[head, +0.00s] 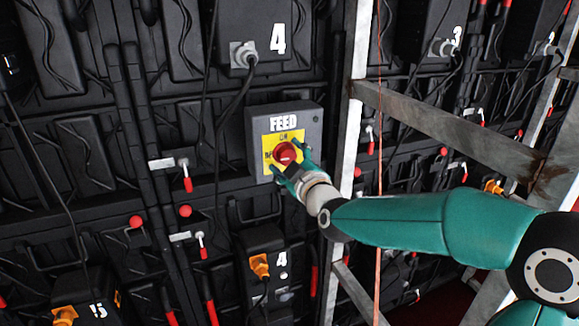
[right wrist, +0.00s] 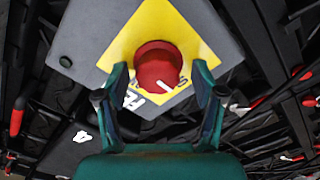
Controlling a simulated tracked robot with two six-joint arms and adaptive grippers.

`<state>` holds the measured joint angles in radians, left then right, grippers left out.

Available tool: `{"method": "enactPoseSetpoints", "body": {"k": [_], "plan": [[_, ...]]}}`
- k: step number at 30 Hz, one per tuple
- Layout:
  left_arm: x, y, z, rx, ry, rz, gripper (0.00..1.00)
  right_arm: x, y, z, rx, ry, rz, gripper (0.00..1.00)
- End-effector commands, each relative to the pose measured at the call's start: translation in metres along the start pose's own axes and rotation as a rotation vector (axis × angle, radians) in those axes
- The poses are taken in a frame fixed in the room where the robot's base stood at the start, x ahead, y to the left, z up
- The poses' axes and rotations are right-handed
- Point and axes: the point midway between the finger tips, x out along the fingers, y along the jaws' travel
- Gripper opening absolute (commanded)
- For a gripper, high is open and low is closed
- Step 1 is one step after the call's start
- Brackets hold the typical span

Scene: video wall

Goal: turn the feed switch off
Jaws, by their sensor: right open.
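The feed switch is a red rotary knob (head: 286,154) on a yellow plate (head: 270,140), set in a grey box (head: 257,122) marked FEED. My right gripper (head: 290,172) is right at the knob, partly covering the plate's lower right. In the right wrist view, the red knob (right wrist: 158,66) has a white pointer mark toward its lower right. The open fingers of the right gripper (right wrist: 157,88) stand on either side of the knob, with gaps visible between them and it. Part of the plate lettering is hidden. My left gripper is not in view.
A black box marked 4 (head: 260,30) with a plugged cable is above the switch box. A metal frame post (head: 350,120) stands just right of it, with a diagonal brace (head: 440,125) behind my right arm. Small red-handled levers (head: 187,180) and hanging cables are on the left.

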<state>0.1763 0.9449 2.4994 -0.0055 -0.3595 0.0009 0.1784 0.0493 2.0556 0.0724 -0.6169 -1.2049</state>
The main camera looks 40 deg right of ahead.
Motion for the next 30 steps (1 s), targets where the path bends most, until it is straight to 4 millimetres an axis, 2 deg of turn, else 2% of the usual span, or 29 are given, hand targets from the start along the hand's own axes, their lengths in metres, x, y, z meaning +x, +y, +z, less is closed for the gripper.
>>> {"method": "enactPoseSetpoints", "body": {"k": [5, 15, 18, 24, 30], "plan": [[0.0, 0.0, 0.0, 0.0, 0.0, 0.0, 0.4, -0.02, 0.001, 0.0, 0.001, 0.0, 0.002, 0.68], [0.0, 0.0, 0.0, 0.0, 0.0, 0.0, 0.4, -0.086, 0.0, 0.0, 0.0, 0.003, 0.003, 0.68], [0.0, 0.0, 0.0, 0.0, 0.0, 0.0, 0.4, -0.1, 0.0, 0.0, 0.0, 0.003, 0.003, 0.68], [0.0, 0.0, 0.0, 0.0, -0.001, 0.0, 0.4, -0.113, -0.001, 0.0, 0.0, 0.002, 0.002, 0.68], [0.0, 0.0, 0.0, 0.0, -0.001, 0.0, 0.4, -0.114, -0.001, 0.0, 0.0, 0.002, 0.001, 0.68]]}}
